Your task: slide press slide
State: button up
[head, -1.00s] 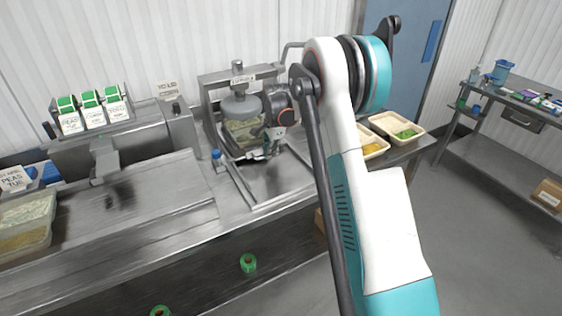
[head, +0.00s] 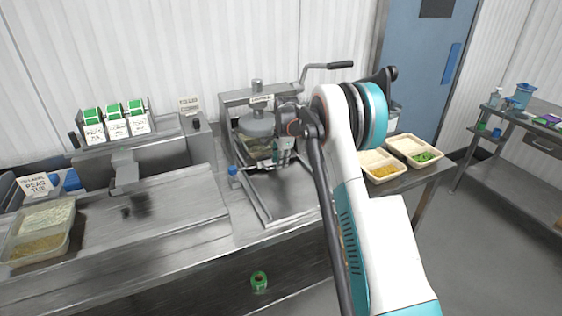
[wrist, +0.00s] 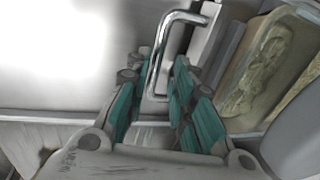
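A metal press (head: 258,125) with a round grey press head stands at the back of the counter. A tub (head: 256,150) with pale contents sits under the head, partly hidden; a tub with pale contents (wrist: 270,65) also shows at right in the wrist view. A slide track (head: 256,195) runs forward from the press. My gripper (head: 282,152) is low at the press's front right. In the wrist view my gripper (wrist: 158,72) has its teal fingers apart, with a bent metal handle (wrist: 155,75) between or just beyond the tips. I cannot tell whether they touch it.
The press lever (head: 330,66) sticks out to the right. A blue knob (head: 233,171) stands at the track's left. Two food trays (head: 400,140) are at right. A labelling machine (head: 150,155) and a filled tub (head: 68,215) are at left. The front counter is clear.

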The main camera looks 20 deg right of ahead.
jog(key=shift+w+f, duration=0.1)
jog(key=shift+f, duration=0.05)
jog(key=v, duration=1.2)
dwell(0.3)
